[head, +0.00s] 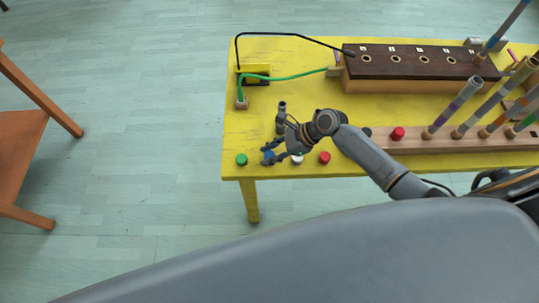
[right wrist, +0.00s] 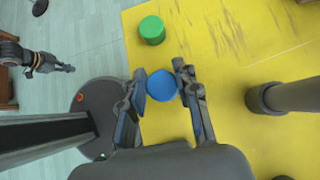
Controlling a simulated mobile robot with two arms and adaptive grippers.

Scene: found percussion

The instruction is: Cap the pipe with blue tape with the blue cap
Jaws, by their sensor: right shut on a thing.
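My right gripper (head: 270,154) is shut on the blue cap (right wrist: 162,85), above the table's front left part. In the right wrist view, the cap sits between the two fingers (right wrist: 166,88). Several pipes with coloured bands stand at the right. One has a purple-blue band (head: 460,99) and stands in the wooden rack. Another, at the upper right by the dark box, has a bluish band (head: 493,42). I cannot tell for sure which band is the blue tape. What looks like my left gripper (right wrist: 62,67) shows small at the left of the right wrist view.
On the yellow table (head: 300,60) are a green cap (head: 241,160), a white cap (head: 297,159), red caps (head: 324,158) and a dark upright post (head: 281,117). The wooden rack (head: 410,146) and dark box (head: 405,63) fill the right. A green cable (head: 290,77) crosses the back left.

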